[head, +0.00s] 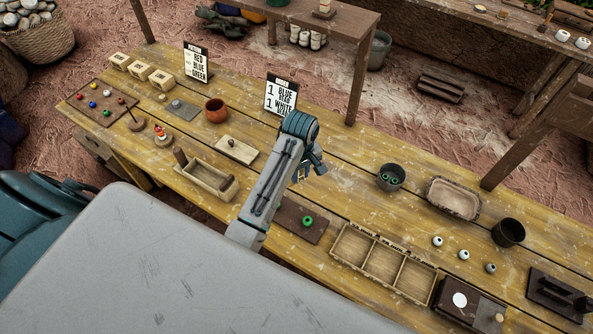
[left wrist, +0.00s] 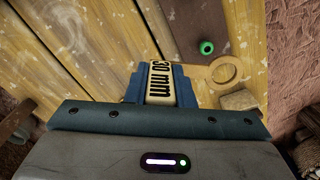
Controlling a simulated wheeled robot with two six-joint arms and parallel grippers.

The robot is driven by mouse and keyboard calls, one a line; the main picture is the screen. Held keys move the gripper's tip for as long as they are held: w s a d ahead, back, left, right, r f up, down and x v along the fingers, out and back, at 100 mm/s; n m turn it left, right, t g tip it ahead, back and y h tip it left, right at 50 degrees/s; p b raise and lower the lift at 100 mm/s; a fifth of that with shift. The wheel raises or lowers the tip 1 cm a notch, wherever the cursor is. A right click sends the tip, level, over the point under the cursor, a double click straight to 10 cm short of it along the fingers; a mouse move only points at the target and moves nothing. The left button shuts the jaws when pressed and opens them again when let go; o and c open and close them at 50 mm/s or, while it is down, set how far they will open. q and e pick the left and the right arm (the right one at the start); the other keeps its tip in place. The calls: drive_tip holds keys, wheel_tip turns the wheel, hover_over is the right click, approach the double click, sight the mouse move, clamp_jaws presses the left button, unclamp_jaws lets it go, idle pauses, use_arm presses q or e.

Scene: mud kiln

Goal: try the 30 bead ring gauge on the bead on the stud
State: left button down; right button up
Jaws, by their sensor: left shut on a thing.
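My left gripper (head: 303,172) hangs over the table, beyond the dark board, in the head view. In the left wrist view, the gripper (left wrist: 160,82) is shut on a pale block marked "30 mm", the 30 bead ring gauge (left wrist: 162,80). My right gripper is not in view.
A wooden trough (head: 205,178) lies left of my arm. A three-part tray (head: 383,262) stands right of the board. A dark cup (head: 390,177) with green beads, a shallow basket (head: 453,198) and loose white beads lie further right. A sign (head: 281,95) stands behind my arm.

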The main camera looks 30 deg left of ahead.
use_arm(q)
drive_tip(key=shift+s+f+b, duration=0.1)
drive_tip(key=shift+f+b, duration=0.5)
drive_tip(key=shift+f, duration=1.9)
drive_tip(key=shift+f, duration=0.25)
drive_tip(key=shift+f, duration=0.35)
drive_tip(key=shift+f, duration=0.1)
drive_tip(key=shift+p, duration=0.65)
drive_tip(key=shift+f, duration=1.5)
idle(0.6)
idle(0.6)
drive_tip(key=shift+r, duration=3.05)
